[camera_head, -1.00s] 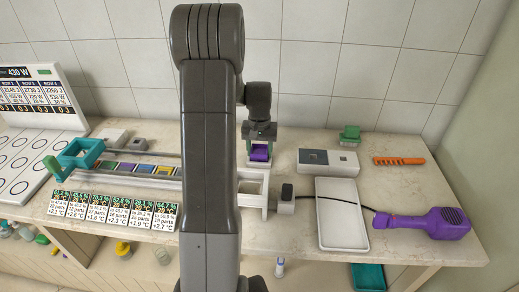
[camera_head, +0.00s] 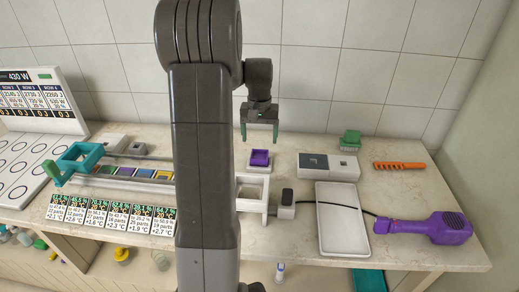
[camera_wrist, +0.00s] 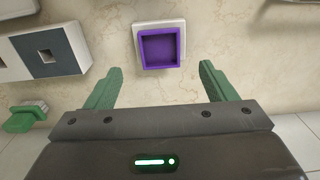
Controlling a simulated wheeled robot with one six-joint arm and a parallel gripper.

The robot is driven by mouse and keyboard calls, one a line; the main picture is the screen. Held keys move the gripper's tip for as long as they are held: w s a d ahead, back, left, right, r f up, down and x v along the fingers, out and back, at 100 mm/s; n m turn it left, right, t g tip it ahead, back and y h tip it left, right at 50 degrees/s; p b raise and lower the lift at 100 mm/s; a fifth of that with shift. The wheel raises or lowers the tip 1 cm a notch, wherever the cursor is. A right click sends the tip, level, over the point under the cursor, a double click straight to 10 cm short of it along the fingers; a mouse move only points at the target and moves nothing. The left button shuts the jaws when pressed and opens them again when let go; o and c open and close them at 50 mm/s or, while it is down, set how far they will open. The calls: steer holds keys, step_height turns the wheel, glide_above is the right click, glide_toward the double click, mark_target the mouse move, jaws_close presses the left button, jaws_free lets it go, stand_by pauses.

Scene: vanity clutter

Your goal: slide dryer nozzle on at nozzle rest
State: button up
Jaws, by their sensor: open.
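The dryer nozzle (camera_head: 260,156) is a small purple rectangular piece with a hollow middle. It sits on the white nozzle rest (camera_head: 258,169) on the counter, and shows in the wrist view (camera_wrist: 143,50) inside the rest's pale rim. My gripper (camera_head: 260,136) is open and empty above it, its green fingers pointing down. In the wrist view the fingertips (camera_wrist: 160,72) are apart on either side, with the nozzle just beyond them. The purple hair dryer (camera_head: 440,226) lies at the right front, apart from the nozzle, with a black cord running left.
A white tray (camera_head: 343,242) lies left of the dryer. A grey-white box (camera_head: 343,167), a green piece (camera_head: 350,140) and an orange comb (camera_head: 400,166) are at the back right. A teal-ended rail with coloured tiles (camera_head: 140,172) lies left. A small dark-topped block (camera_head: 288,197) stands near the middle.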

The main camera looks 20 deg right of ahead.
step_height(320, 180, up, 6)
steer(key=f, duration=0.1)
glide_above(259, 158)
steer(key=shift+w+d+r, duration=0.1)
steer(key=shift+r, duration=0.1)
step_height(259, 158, down, 13)
steer(key=shift+f+p, duration=0.1)
steer(key=shift+p, duration=0.45)
steer(key=shift+r, duration=0.2)
